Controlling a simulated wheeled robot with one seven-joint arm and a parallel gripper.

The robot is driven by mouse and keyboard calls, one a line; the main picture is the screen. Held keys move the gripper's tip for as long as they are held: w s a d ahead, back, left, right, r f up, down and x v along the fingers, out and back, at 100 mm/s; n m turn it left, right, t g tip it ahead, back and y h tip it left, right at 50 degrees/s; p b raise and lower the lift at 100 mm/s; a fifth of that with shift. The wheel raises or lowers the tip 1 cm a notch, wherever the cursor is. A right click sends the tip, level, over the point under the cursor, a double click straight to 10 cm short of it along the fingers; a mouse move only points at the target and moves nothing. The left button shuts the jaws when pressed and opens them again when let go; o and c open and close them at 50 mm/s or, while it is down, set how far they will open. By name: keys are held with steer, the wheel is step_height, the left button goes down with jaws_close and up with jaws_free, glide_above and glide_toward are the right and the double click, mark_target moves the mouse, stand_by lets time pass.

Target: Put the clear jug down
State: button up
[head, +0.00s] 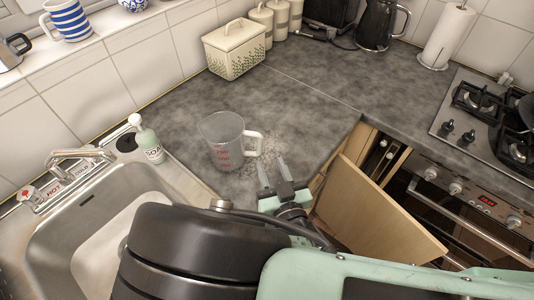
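The clear jug (222,144) has red markings and a pale handle on its right side. It looks upright on the grey worktop (300,95), near the corner beside the sink. My gripper (272,164) is just right of and below the jug's handle in the picture. Its two fingers are apart, with worktop showing between them and nothing held. The fingertips look clear of the handle, though the exact gap is hard to judge.
A soap bottle (149,141) stands by the sink (175,187), left of the jug. A bread bin (235,50) and canisters (262,24) stand at the back. An open cupboard door (365,215) juts out right of my gripper. The worktop behind the jug is clear.

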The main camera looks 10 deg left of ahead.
steer(key=shift+s+d, duration=0.2)
steer(key=shift+s, duration=0.2)
steer(key=shift+w+d+f+m+g+h, duration=0.1)
steer(key=shift+w+d+m+g+h, duration=0.15)
steer(key=shift+w+m+h, duration=0.25)
steer(key=shift+w+d+f+m+g+h, duration=0.15)
steer(key=shift+m+g+h, duration=0.15)
steer(key=shift+h, duration=0.3)
steer(key=shift+w+d+f+m+g+h, duration=0.15)
steer(key=shift+w+m+g+h, duration=0.1)
steer(key=shift+m+g+h, duration=0.4)
steer(key=shift+d+m+g+h, duration=0.2)
steer(key=shift+g+h, duration=0.25)
steer(key=shift+g, duration=0.55)
steer(key=s+d+r+n+g, duration=0.35)
steer(key=s+r+g, duration=0.35)
steer(key=r+g, duration=0.45)
steer(key=s+d+r+n+h, duration=0.1)
steer(key=s+d+r, duration=0.2)
steer(key=d+r, duration=0.2)
steer(key=s+d+r+n+h, duration=0.1)
steer(key=s+d+r, duration=0.3)
steer(key=d, duration=0.4)
steer(key=shift+d+r+n+h, duration=0.25)
steer(key=shift+r+n+h, duration=0.15)
steer(key=shift+r+n, duration=0.15)
